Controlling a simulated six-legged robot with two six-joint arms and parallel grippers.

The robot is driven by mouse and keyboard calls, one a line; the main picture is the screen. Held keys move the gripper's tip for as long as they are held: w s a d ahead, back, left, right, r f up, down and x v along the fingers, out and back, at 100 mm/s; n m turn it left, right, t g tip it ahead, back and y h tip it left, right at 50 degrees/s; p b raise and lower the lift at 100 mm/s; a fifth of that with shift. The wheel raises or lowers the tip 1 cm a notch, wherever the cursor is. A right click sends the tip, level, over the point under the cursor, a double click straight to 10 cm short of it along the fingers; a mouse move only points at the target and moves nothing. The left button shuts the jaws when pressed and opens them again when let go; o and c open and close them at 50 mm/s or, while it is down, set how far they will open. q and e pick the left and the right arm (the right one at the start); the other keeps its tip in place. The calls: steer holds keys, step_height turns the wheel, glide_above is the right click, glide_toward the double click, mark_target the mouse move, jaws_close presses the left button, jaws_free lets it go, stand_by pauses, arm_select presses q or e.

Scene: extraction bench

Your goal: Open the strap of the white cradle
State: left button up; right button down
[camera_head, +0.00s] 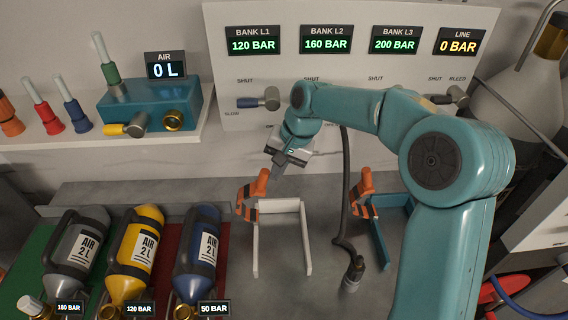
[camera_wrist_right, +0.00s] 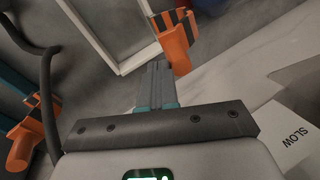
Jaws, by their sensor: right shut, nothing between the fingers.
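The white cradle (camera_head: 281,204) is an empty open frame on the grey bench in the head view. Its white bars also show at the top of the right wrist view (camera_wrist_right: 92,38). Its orange strap with dark bands (camera_head: 246,202) stands at the cradle's back left corner, with an orange tab at the top. In the wrist view the strap (camera_wrist_right: 177,45) is just beyond my fingertips. My right gripper (camera_head: 273,168) is shut and empty, close to the orange tab. Whether it touches the tab I cannot tell. My left gripper is out of view.
A teal cradle (camera_head: 379,240) with an orange strap (camera_head: 363,190) is to the right. A dark hose (camera_head: 345,190) hangs between the cradles. Grey, yellow and blue air cylinders (camera_head: 197,241) lie at the left. The valve panel (camera_head: 350,75) is behind my arm.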

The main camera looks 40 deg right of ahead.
mark_target(261, 174)
steer(key=shift+g+h, duration=0.5)
steer(key=shift+h, duration=0.3)
steer(key=w+a+p, duration=0.1)
steer(key=w+a+r+p, duration=0.1)
steer(key=a+p, duration=0.1)
steer(key=shift+a+r, duration=0.2)
steer(key=w+a+f, duration=0.1)
steer(key=w+a, duration=0.2)
steer(key=a, duration=0.2)
steer(key=shift+w+a+p, duration=0.15)
steer(key=shift+a+p, duration=0.05)
steer(key=shift+p, duration=0.25)
steer(key=shift+a, duration=0.2)
